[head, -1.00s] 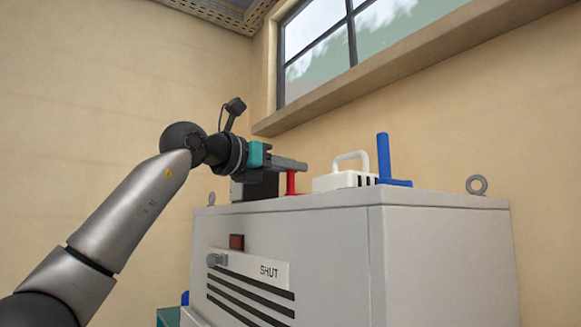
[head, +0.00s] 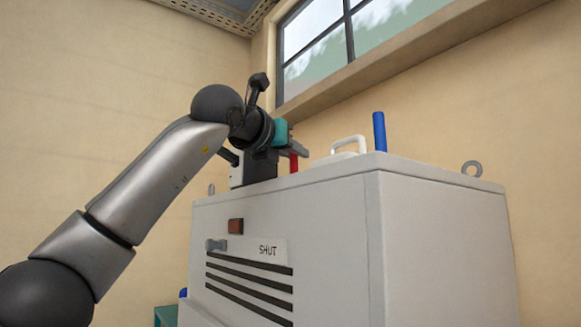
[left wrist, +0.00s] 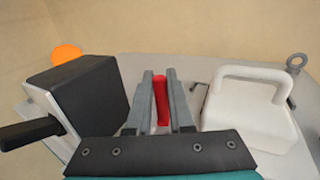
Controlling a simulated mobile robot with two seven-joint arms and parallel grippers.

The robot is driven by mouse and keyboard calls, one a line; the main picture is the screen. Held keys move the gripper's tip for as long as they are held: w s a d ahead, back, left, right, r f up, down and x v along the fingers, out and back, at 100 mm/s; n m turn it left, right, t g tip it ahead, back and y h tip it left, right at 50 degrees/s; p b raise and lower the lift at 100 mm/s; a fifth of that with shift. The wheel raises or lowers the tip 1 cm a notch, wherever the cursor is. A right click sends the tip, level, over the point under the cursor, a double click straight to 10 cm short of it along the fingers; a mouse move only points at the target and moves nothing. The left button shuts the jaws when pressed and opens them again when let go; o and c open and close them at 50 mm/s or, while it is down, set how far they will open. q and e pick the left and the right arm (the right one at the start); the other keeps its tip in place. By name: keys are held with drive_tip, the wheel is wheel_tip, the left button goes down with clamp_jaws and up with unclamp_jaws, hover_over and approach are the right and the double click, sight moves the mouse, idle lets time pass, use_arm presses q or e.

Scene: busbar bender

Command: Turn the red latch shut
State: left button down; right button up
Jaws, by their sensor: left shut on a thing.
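The red latch (head: 293,162) stands upright on top of the grey cabinet (head: 440,210). My left gripper (head: 300,149) is at the latch, above the cabinet top, with its arm coming in from the left. In the left wrist view the red latch (left wrist: 160,87) sits between the two grey fingers (left wrist: 163,100), which are shut on it. The latch's base is hidden in both views now. My right gripper is not in view.
A white box with a handle (left wrist: 250,110) stands right of the latch, and a black block (left wrist: 85,100) stands left. A blue post (head: 379,131) rises farther right in the head view. A lifting ring (head: 472,168) is at the right edge.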

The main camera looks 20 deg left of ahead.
use_arm(q)
drive_tip(key=n+y, duration=0.1)
drive_tip(key=d+y+b, duration=0.1)
drive_tip(key=y, duration=0.1)
drive_tip(key=shift+s+n, duration=0.15)
drive_tip(key=shift+n, duration=0.25)
drive_tip(key=n+y, duration=0.1)
drive_tip(key=y, duration=0.1)
drive_tip(key=shift+d+n+y, duration=0.3)
drive_tip(key=shift+d+n, duration=0.05)
drive_tip(key=shift+n, duration=0.05)
drive_tip(key=shift+d+r+n+y, duration=0.15)
drive_tip(key=shift+d+n+y, duration=0.15)
drive_tip(key=shift+n+y, duration=0.6)
drive_tip(key=shift+d+n+g+y+p, duration=0.15)
drive_tip(key=shift+n+g+y+p, duration=0.2)
drive_tip(key=shift+y, duration=0.5)
drive_tip(key=shift+d+n+g+y+p, duration=0.15)
drive_tip(key=shift+n+y, duration=0.3)
drive_tip(key=shift+y, duration=0.4)
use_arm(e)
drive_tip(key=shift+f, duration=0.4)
use_arm(q)
drive_tip(key=c, duration=0.8)
unclamp_jaws()
